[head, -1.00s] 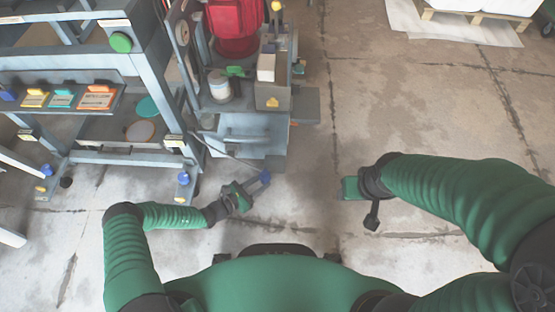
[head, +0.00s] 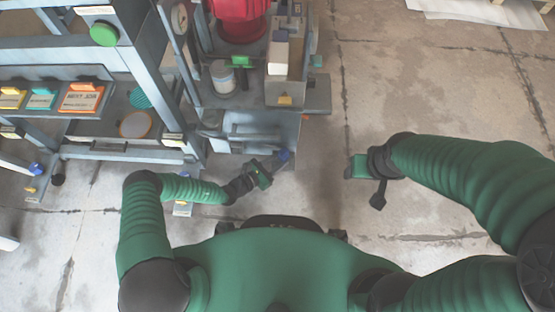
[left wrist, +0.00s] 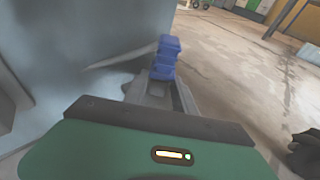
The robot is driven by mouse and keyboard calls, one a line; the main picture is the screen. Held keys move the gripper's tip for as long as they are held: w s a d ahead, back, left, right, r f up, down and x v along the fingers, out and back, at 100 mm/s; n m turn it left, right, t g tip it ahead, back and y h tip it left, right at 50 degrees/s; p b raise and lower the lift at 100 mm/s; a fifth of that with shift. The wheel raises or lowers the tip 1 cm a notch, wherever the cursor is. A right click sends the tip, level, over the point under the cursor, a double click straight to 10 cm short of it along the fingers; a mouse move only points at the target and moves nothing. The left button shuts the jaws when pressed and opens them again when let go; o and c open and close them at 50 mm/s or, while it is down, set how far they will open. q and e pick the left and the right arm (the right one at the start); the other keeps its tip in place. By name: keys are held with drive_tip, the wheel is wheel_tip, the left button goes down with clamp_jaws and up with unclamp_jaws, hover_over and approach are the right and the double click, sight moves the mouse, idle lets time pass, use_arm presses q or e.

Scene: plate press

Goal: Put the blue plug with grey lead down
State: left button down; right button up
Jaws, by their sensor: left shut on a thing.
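The blue plug (head: 284,155) is between the fingertips of my left gripper (head: 276,164), in front of the grey lower part of the press stand. In the left wrist view the blue plug (left wrist: 166,58) stands out beyond the grey fingers of the left gripper (left wrist: 163,88), which are shut on it. A thin grey strip, likely the grey lead (left wrist: 115,59), runs left from the plug towards a grey panel. My right gripper (head: 358,167) is over bare floor at the right; its fingers are not clear.
The press stand (head: 258,128) has a red part (head: 240,25), a white tub (head: 222,78) and a box (head: 286,88) on it. A steel rack (head: 175,75) with coloured cards stands at the left.

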use_arm(q)
drive_tip(key=c, duration=1.1)
unclamp_jaws()
drive_tip(key=shift+d, duration=0.25)
drive_tip(key=shift+o, duration=0.4)
drive_tip(key=shift+a, duration=0.25)
drive_tip(key=shift+s+a+r+p, duration=0.25)
drive_tip(key=shift+p, duration=0.25)
drive_tip(key=p+v, duration=0.5)
drive_tip(key=v, duration=0.6)
drive_tip(key=s+a+r+m+g+y, duration=0.2)
drive_tip(key=s+a+r+m+y, duration=0.1)
drive_tip(key=r+m, duration=0.6)
drive_tip(key=s+a+r+m+g+y, duration=0.3)
drive_tip(key=r+m, duration=0.6)
drive_tip(key=r, duration=0.5)
drive_tip(key=s+a+r+m+g+y, duration=0.3)
drive_tip(key=r+m, duration=0.5)
drive_tip(key=r, duration=0.3)
drive_tip(key=shift+r+m+y, duration=0.2)
drive_tip(key=shift+m+y, duration=0.2)
drive_tip(key=shift+y, duration=0.4)
use_arm(e)
drive_tip(key=v, duration=0.3)
drive_tip(key=w+v, duration=0.1)
drive_tip(key=v, duration=0.1)
drive_tip(key=shift+d+r, duration=0.1)
drive_tip(key=shift+r, duration=0.4)
